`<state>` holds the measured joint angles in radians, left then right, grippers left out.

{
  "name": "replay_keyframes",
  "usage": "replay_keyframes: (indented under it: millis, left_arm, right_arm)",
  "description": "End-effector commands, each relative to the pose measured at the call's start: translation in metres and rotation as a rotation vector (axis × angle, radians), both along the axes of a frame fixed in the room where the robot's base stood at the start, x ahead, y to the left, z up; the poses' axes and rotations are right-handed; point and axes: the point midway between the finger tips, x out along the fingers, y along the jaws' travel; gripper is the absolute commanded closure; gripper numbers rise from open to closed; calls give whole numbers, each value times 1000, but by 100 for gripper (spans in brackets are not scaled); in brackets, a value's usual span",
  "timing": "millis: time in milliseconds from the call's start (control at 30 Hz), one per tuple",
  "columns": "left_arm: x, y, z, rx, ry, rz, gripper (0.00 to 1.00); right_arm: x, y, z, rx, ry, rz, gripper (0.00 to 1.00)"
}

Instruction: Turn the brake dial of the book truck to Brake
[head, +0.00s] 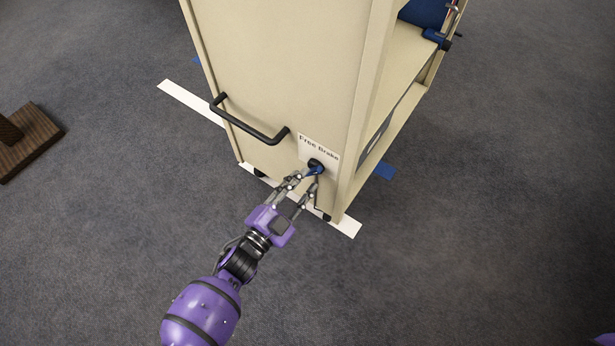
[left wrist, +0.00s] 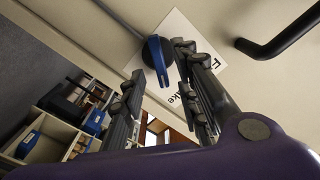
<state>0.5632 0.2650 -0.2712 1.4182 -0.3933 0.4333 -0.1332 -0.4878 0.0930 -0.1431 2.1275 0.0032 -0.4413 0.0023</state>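The book truck (head: 275,75) is a tall cream cabinet. Low on its end panel is a white label (head: 320,147) reading "Free" and "Brake". The brake dial (head: 317,165), black with a blue lever, sits just below the words. It also shows in the left wrist view (left wrist: 157,60), its blue lever turned toward my fingers; I cannot tell which word it is set to. My left gripper (head: 304,181) is at the dial with its fingers apart, one on each side of the lever's end. Whether they touch it is unclear. My right gripper is out of view.
A black handle (head: 250,121) sticks out of the panel left of the dial; it also shows in the left wrist view (left wrist: 285,38). White strips (head: 340,222) lie on the carpet by the truck. A wooden base (head: 30,140) stands far left. The carpet in front is clear.

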Motion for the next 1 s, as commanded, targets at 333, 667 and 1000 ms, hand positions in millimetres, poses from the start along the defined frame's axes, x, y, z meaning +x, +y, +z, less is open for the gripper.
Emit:
replay_keyframes:
  millis: [333, 667, 1000]
  left_arm:
    - [-59, 43, -1, 2, 1, 0, 70]
    - [-77, 55, 0, 0, -1, -1, 70]
    - [-77, 55, 0, 1, -1, 0, 70]
  right_arm:
    - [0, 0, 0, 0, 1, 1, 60]
    - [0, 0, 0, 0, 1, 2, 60]
    - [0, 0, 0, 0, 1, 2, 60]
